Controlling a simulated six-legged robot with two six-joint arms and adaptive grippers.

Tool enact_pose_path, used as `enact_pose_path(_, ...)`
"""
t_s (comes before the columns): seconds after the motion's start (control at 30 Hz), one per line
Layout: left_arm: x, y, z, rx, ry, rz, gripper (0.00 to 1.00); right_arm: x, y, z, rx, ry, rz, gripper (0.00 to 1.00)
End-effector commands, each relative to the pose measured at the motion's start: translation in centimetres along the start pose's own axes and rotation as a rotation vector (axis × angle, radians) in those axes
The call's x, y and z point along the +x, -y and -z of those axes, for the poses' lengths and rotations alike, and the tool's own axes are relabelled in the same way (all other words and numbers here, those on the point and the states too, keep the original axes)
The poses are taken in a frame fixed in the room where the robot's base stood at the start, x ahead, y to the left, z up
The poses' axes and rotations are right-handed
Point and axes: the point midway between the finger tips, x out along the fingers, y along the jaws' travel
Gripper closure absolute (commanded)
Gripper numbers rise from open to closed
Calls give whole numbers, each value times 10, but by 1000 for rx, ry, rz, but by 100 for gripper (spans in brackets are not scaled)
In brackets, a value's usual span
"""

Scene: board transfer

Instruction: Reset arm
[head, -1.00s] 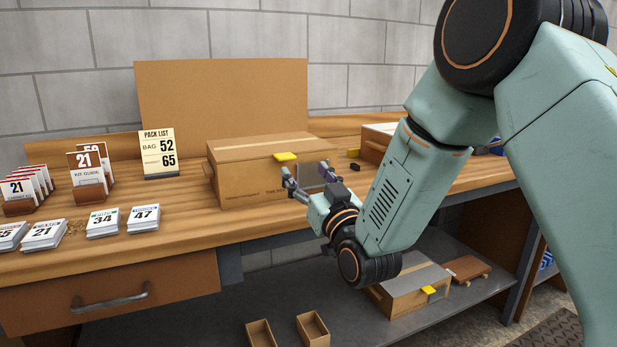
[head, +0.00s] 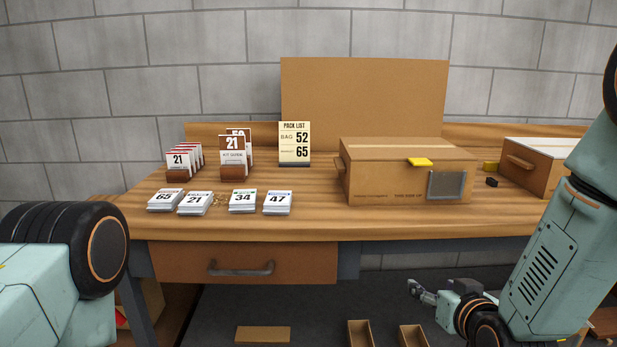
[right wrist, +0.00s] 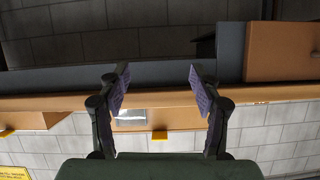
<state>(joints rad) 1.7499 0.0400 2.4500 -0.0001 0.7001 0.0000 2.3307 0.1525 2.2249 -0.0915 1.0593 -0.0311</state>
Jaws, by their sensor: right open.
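My right gripper (head: 425,291) hangs at the lower right of the head view, below the front edge of the workbench (head: 300,224). In the right wrist view its two fingers (right wrist: 158,88) stand wide apart with nothing between their pads. Beyond them, upside down, show the bench edge (right wrist: 60,103) and the cardboard box (right wrist: 184,117) with its yellow tab (right wrist: 160,135). My left arm shows only as a link and black joint at the lower left of the head view. My left gripper is out of view.
On the bench stand the closed cardboard box (head: 385,185), a pack list card (head: 294,143), card holders (head: 233,172) and several card stacks (head: 242,201). A second box (head: 528,170) is at right. A drawer (head: 200,262) and small open boxes (head: 359,334) are below.

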Motion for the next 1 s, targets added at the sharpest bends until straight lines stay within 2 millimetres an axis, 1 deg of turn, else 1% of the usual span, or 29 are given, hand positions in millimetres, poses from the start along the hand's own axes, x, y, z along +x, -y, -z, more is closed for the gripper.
enact_pose_path(0.03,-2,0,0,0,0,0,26,-7,0,-36,4,102,-5,36)
enact_pose_path(0.07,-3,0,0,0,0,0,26,-12,1,-55,7,158,-8,36)
enact_pose_path(0.1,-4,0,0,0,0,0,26,-20,1,-80,10,231,-12,36)
enact_pose_path(0.17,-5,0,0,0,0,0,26,-34,1,-117,14,340,-19,36)
enact_pose_path(0.2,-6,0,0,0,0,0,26,-45,0,-141,16,411,-24,36)
enact_pose_path(0.27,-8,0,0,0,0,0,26,-65,0,-175,18,518,-32,36)
enact_pose_path(0.3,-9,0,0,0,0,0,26,-79,0,-197,19,589,-37,36)
enact_pose_path(0.37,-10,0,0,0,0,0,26,-103,0,-229,20,693,-45,36)
enact_pose_path(0.4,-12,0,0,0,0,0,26,-121,0,-249,20,762,-51,36)
enact_pose_path(0.47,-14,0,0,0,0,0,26,-148,0,-276,18,860,-60,36)
enact_pose_path(0.5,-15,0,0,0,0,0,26,-166,0,-293,16,923,-64,36)
enact_pose_path(0.6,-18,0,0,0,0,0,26,-208,-1,-326,7,1047,-71,36)
enact_pose_path(0.7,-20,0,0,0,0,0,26,-236,-1,-348,-3,1125,-71,36)
enact_pose_path(0.83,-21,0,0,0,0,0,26,-250,-1,-360,-7,1165,-71,36)
enact_pose_path(1.0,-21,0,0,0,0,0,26,-252,-1,-362,-7,1171,-71,36)
